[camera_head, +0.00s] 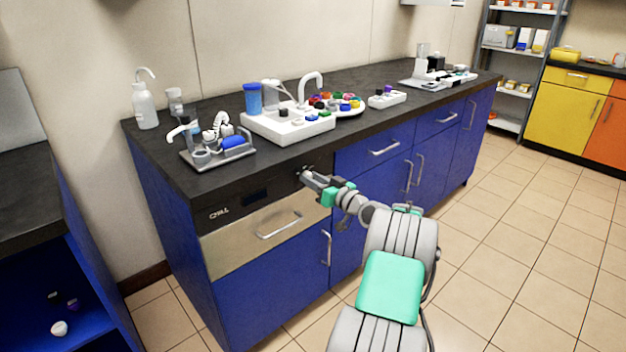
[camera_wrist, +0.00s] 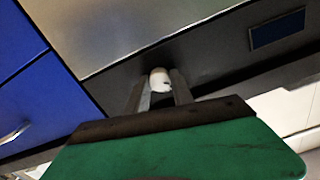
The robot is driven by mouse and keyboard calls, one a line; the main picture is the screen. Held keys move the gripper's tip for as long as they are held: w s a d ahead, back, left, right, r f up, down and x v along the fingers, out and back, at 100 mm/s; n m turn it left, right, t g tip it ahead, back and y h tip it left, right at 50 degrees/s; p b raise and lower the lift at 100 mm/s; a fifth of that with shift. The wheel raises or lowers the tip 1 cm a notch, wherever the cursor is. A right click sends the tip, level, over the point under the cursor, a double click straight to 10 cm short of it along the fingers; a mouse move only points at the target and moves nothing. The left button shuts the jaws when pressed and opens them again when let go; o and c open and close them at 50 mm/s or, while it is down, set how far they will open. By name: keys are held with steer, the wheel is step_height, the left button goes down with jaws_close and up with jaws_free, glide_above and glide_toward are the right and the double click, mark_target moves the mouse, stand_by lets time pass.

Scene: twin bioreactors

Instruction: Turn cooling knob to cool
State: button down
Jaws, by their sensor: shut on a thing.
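The cooling knob shows as a small pale round knob (camera_wrist: 160,80) on the dark control panel in the wrist view. My gripper (camera_wrist: 159,90) has a finger on each side of it and is shut on it. In the head view my gripper (camera_head: 305,175) reaches the right end of the dark panel (camera_head: 262,188), under the counter edge, and hides most of the knob. The panel carries the word CHILL and a small dark display (camera_head: 227,197). I cannot read the knob's setting.
A beige drawer front with a handle (camera_head: 278,226) sits just below the panel. Blue cabinets (camera_head: 375,155) continue to the right. The dark countertop (camera_head: 190,172) above holds a bioreactor rig (camera_head: 218,143) and a white tray (camera_head: 285,128). The tiled floor (camera_head: 520,220) to the right is clear.

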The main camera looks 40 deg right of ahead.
steer(key=shift+m, duration=0.4)
steer(key=m+p, duration=0.5)
steer(key=m, duration=0.5)
steer(key=shift+m, duration=0.4)
steer(key=shift+f, duration=0.1)
stand_by(0.4)
steer(key=c, duration=1.1)
jaws_free()
